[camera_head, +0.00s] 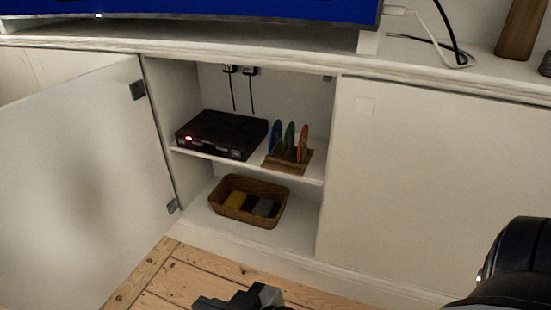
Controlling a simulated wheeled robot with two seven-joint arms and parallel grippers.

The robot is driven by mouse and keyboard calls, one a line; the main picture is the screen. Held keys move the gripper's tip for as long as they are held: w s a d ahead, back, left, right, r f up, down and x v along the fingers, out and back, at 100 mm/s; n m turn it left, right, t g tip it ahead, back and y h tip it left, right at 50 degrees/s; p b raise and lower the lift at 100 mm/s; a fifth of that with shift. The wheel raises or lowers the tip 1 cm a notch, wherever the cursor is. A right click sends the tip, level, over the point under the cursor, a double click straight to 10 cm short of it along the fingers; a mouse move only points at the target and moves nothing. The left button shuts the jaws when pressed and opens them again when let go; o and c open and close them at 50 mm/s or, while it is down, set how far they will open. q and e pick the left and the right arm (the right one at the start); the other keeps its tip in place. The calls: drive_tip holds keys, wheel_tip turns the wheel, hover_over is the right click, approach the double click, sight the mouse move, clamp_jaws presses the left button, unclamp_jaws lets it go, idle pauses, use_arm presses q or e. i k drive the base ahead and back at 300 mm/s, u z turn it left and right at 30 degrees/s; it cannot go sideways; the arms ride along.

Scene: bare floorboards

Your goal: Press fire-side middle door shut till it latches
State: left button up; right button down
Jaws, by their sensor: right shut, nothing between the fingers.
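A white cabinet door (80,180) stands wide open on the left, swung out toward me. Its two grey hinges sit on the left side of the open compartment. No fireplace shows, so I cannot tell from the picture which side is the fire side. My right gripper (243,299) is at the bottom edge, partly cut off, shut and empty. It is low over the floor in front of the opening, to the right of the door and apart from it. My left gripper is not in view.
The compartment's shelf (311,172) holds a black box (222,134) with a red light and a wooden rack (289,161) of discs. A wicker basket (249,219) sits below, inside. A closed white door (430,180) is on the right. Bare floorboards (185,278) lie in front.

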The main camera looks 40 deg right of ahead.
sight(87, 189)
drive_tip(key=z, duration=0.35)
drive_tip(key=k, duration=0.75)
drive_tip(key=u, duration=0.35)
drive_tip(key=i, duration=1.65)
drive_tip(key=z, duration=0.7)
